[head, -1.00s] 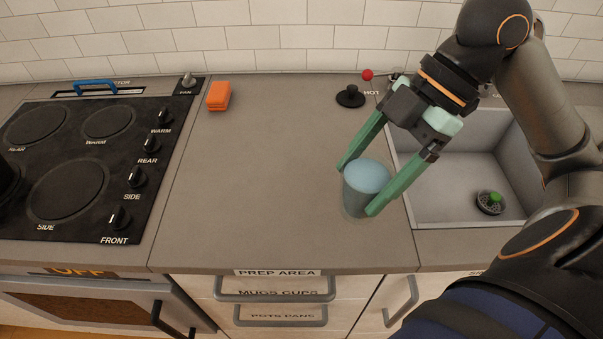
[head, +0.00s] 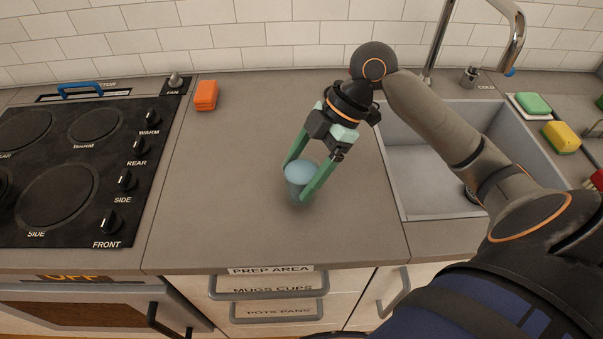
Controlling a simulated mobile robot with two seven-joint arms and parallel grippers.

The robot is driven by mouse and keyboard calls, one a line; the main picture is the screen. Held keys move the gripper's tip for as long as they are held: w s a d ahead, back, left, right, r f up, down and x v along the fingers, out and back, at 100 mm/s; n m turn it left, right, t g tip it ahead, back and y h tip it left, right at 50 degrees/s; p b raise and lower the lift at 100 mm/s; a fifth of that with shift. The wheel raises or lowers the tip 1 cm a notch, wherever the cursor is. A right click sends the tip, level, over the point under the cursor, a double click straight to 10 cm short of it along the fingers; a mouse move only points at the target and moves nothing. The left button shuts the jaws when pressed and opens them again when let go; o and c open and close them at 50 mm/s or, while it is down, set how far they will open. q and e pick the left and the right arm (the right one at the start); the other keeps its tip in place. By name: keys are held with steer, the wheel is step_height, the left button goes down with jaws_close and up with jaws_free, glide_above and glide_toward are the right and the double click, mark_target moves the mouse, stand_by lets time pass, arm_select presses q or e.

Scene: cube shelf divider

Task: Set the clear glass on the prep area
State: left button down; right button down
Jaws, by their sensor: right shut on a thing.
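The clear glass (head: 298,190) is upright over the grey prep area counter (head: 220,215), between the stove and the sink. It looks bluish at the top. My right gripper (head: 301,183) is shut on the glass, with one green finger on each side of it. I cannot tell whether the bottom of the glass touches the counter. The "PREP AREA" label (head: 270,270) is on the counter's front edge below. My left gripper is not in view.
A black stove (head: 75,170) with knobs is at left. An orange sponge (head: 206,95) lies at the back of the counter. The sink (head: 425,180) is at right, partly behind my arm. Green and yellow sponges (head: 561,137) lie right of it. The counter around the glass is clear.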

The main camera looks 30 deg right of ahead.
steer(key=shift+f, duration=0.5)
steer(key=shift+f, duration=0.2)
jaws_free()
steer(key=shift+r, duration=0.1)
steer(key=v, duration=1.2)
steer(key=shift+p, duration=0.3)
steer(key=shift+r, duration=0.1)
